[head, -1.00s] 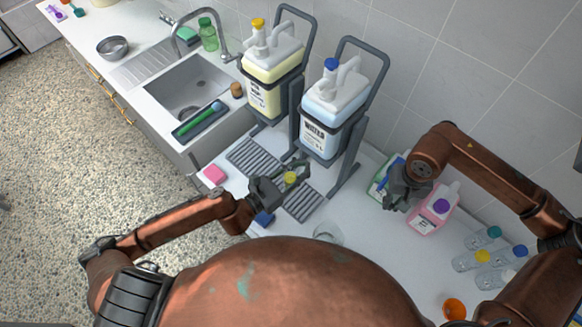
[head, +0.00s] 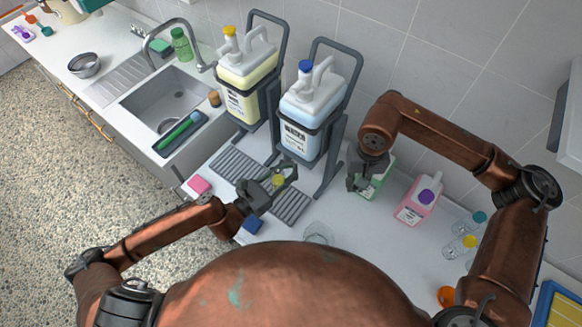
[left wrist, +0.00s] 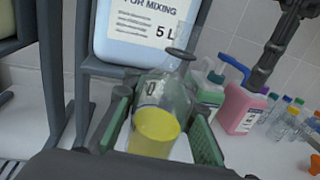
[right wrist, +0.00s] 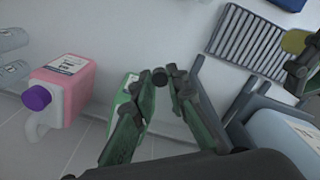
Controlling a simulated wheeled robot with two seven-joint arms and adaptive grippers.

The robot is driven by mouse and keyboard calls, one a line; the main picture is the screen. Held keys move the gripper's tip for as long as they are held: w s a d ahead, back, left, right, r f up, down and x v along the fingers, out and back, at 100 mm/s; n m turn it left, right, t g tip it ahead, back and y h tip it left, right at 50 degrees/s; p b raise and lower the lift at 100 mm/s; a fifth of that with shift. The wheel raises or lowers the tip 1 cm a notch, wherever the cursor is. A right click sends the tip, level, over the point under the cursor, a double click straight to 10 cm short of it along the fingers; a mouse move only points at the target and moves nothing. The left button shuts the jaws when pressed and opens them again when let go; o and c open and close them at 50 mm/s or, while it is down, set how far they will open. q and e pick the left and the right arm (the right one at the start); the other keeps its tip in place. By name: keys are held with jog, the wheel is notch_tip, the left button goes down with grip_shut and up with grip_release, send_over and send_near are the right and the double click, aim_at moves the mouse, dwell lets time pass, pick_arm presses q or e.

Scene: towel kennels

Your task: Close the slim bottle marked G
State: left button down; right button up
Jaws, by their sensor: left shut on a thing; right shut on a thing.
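My left gripper (head: 284,178) is shut on a slim clear bottle (left wrist: 152,110) with yellow liquid, held tilted over the grey ribbed mat. A dark mark shows on its side; I cannot read it surely as G. Its neck has a dark ring, and I see no cap on it. In the head view only the yellow liquid (head: 278,181) stands out between the fingers. My right gripper (head: 360,184) is apart from the bottle, in front of the green jug. In the right wrist view it is shut on a small dark round thing (right wrist: 159,77), which looks like a cap.
The ribbed mat (head: 240,164) lies below my left gripper. Yellow and blue jugs (head: 245,75) (head: 310,105) stand in dark frames behind. The green jug (head: 378,182), pink jug (head: 416,203) and small bottles (head: 463,240) stand right. A clear glass (head: 319,235) stands in front.

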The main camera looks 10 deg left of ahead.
jog(key=w+a+r+n, duration=0.2)
jog(key=a+r, duration=0.6)
jog(key=a, duration=0.6)
notch_tip(320, 180, up, 6)
jog(key=n, duration=0.2)
send_over(277, 168)
jog(key=shift+w+a+f, duration=0.1)
jog(key=shift+w+f, duration=0.1)
jog(key=shift+f, duration=0.1)
jog(key=shift+f, duration=1.9)
jog(key=shift+s, duration=0.1)
jog(key=shift+f, duration=0.9)
jog(key=shift+f, duration=0.55)
